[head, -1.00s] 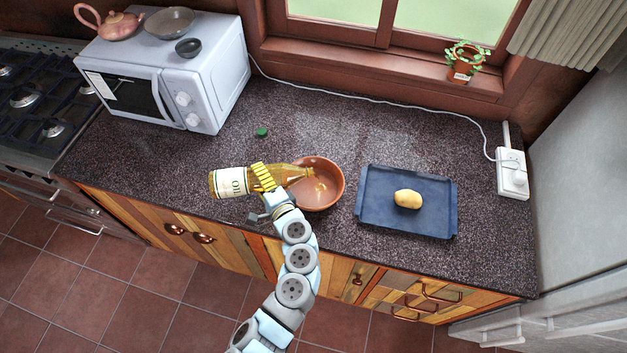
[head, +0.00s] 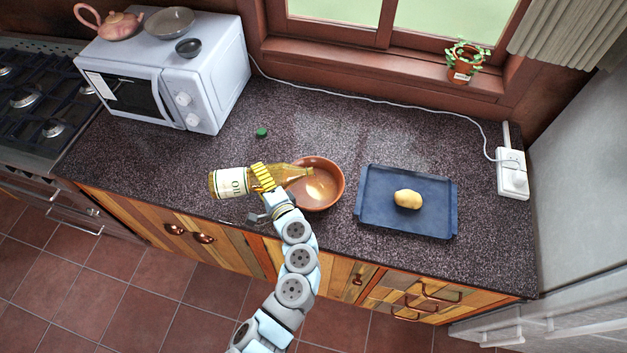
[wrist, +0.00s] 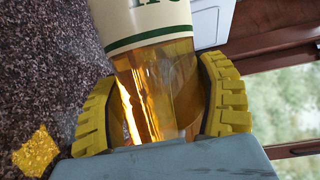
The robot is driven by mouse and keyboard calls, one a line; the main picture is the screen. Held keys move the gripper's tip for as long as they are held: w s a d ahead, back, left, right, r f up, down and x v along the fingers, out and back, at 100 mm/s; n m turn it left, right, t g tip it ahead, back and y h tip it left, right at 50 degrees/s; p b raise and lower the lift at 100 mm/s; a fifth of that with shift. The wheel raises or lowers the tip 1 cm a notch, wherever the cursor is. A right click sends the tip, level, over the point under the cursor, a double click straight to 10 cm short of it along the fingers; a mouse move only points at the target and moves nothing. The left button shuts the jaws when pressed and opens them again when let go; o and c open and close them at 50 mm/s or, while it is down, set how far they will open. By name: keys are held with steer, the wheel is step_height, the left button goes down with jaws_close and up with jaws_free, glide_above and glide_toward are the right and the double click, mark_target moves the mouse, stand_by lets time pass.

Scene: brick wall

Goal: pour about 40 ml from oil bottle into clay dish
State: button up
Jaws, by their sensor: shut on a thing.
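The oil bottle (head: 229,183) is clear glass with golden oil and a cream label reading OIL. It lies tipped nearly on its side, its neck pointing right over the left part of the clay dish (head: 340,188). The dish is a round terracotta bowl on the counter, with a pale shiny patch inside. I cannot make out a stream at the mouth. My gripper (head: 263,178) has its yellow fingers shut around the bottle's middle. In the wrist view, the fingers (wrist: 160,88) flank the bottle's glass (wrist: 155,85), with oil inside; the neck and dish are hidden there.
A green cap (head: 262,132) lies on the counter (head: 400,130) behind the bottle. A blue tray (head: 372,215) with a potato (head: 407,199) is right of the dish. A white microwave (head: 215,75) stands at the back left. A white cable runs along the back.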

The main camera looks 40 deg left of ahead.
stand_by(0.9)
steer(key=shift+a+n, duration=0.1)
steer(key=shift+n, duration=0.2)
steer(key=shift+f+n+h, duration=0.5)
steer(key=shift+f+n, duration=0.2)
steer(key=shift+f, duration=0.05)
steer(key=shift+r+p, duration=0.2)
steer(key=shift+p, duration=0.35)
steer(key=shift+f, duration=0.15)
steer(key=shift+n+t+p, duration=0.3)
steer(key=shift+n, duration=0.2)
steer(key=shift+w, duration=0.1)
steer(key=shift+h, duration=0.3)
